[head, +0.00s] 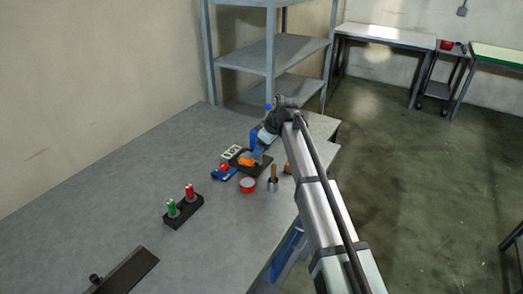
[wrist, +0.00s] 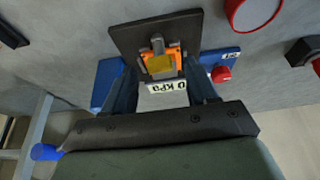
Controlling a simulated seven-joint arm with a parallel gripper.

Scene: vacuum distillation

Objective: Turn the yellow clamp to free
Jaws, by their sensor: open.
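The yellow clamp (wrist: 159,64) shows in the wrist view as a small dull-yellow piece within an orange bracket on a dark square plate (wrist: 125,36). A grey upright part stands at its far side. My gripper (wrist: 162,84) is open, with one finger on each side of the clamp's near side and a gap between. Whether a finger touches it I cannot tell. In the head view my gripper (head: 258,154) is low over the orange part (head: 246,161), which partly hides behind it; the yellow piece is too small to make out there. A white "0 kPa" label (wrist: 167,87) shows between the fingers.
Blue parts with a red knob (wrist: 221,74) lie beside the plate. A red round container (head: 248,185), a wooden-handled tool in a metal cup (head: 272,184) and a black stand with green and red tubes (head: 184,208) are nearby.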

